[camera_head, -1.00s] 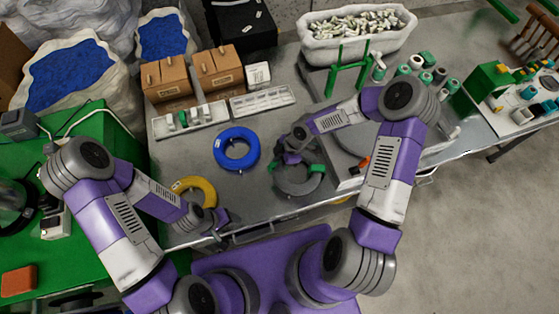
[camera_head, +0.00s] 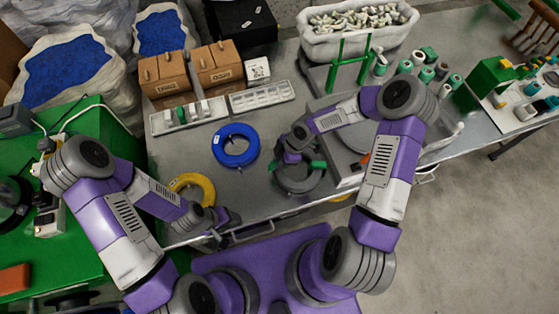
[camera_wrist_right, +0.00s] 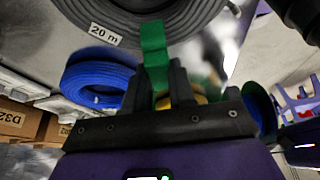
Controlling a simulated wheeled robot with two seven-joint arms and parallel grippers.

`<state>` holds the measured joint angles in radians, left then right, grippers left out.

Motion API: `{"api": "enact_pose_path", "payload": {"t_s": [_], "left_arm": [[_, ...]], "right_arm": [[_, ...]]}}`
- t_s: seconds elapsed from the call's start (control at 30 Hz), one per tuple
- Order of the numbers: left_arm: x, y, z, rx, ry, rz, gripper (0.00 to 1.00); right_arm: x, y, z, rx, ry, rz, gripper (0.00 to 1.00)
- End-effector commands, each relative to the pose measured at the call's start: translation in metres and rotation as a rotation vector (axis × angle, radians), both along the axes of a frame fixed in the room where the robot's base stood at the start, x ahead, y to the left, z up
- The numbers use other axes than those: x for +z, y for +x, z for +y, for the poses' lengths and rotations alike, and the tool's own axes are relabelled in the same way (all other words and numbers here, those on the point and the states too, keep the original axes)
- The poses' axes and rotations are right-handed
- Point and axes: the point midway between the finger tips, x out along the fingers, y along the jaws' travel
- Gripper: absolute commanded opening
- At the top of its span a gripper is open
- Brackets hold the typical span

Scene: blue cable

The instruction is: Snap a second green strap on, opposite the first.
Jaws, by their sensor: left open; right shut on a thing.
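The grey cable coil (camera_head: 300,187) lies on the metal table in the head view; its "20 m" label (camera_wrist_right: 104,34) shows in the right wrist view. A green strap (camera_wrist_right: 154,50) is between the fingers of my right gripper (camera_wrist_right: 156,76), which is shut on it right at the coil's rim. Whether this strap is closed around the coil I cannot tell. Green also shows on the right side of the coil (camera_head: 318,165) in the head view. My left gripper (camera_head: 230,216) is open and empty at the table's front edge, left of the grey coil.
A blue coil (camera_head: 219,149) lies left of the grey one, and a yellow coil (camera_head: 205,183) lies partly under my left arm. Cardboard boxes (camera_head: 165,72), trays (camera_head: 262,97) and a green stand (camera_head: 347,72) stand behind. Several spools (camera_head: 427,74) are at the right.

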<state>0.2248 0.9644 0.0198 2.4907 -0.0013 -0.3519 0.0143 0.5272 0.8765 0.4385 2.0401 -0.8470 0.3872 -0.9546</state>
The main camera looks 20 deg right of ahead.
Motion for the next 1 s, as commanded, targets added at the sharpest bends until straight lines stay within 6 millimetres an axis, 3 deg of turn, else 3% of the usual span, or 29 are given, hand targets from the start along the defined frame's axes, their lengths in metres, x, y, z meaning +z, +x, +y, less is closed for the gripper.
{"api": "enact_pose_path", "payload": {"t_s": [1.0], "left_arm": [[-0.016, 0.0, 0.0, 0.0, 0.0, 0.0, 0.63]], "right_arm": [[-0.019, 0.0, 0.0, -0.001, 0.0, 0.0, 0.0]]}}
